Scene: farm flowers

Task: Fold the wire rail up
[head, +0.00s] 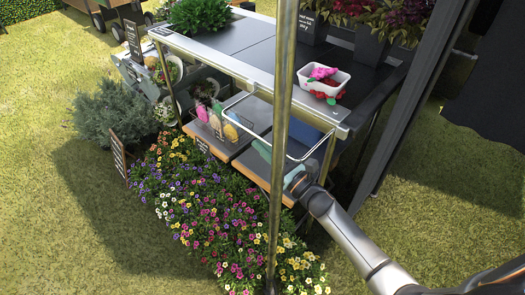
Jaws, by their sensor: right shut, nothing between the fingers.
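The wire rail (311,150) is a thin silver bar frame along the front of the cart, below the tabletop. It sticks out over the lower shelf, and the upright pole in front hides part of it. My right gripper (293,178) is at the lower right of the shelf, just below the rail's right part. It is shut and holds nothing. Whether it touches the rail I cannot tell. My left gripper is not in view.
The cart's top (232,38) carries a white tub (323,83) with pink and red items and dark plant pots. A metal pole (283,100) stands upright in front of the cart. Flowers (215,215) grow below the shelf. Open grass lies at left and right.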

